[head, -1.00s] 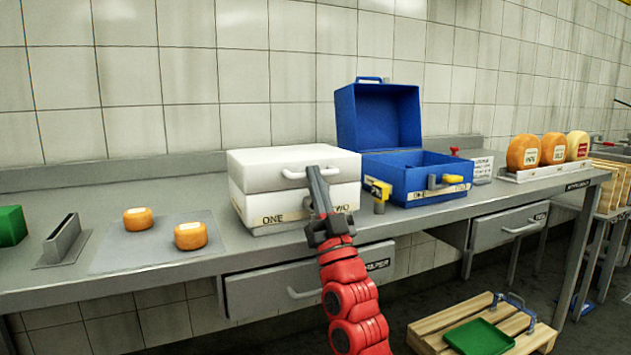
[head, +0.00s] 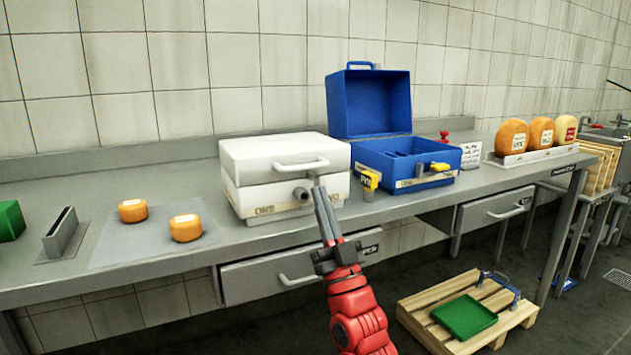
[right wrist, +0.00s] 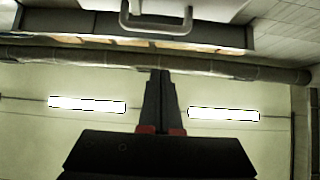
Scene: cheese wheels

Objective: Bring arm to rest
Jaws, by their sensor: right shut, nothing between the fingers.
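My right gripper (head: 318,190) is shut and empty. It points up in front of the white box (head: 235,185), just below the box's lid handle (head: 300,165). In the right wrist view the shut fingers (right wrist: 161,75) point up, apart from a grey handle (right wrist: 157,22) at the top edge. The red right arm (head: 352,305) comes up from the bottom of the head view. The white box's lid looks closed. My left gripper does not show in the head view.
The counter holds two small cheeses (head: 133,210), an open blue case (head: 372,105) and several large cheeses on a white rack (head: 535,155). A drawer (head: 300,272) is under the counter beside my arm. A wooden pallet (head: 415,310) with a green tray (head: 464,316) stands on the floor.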

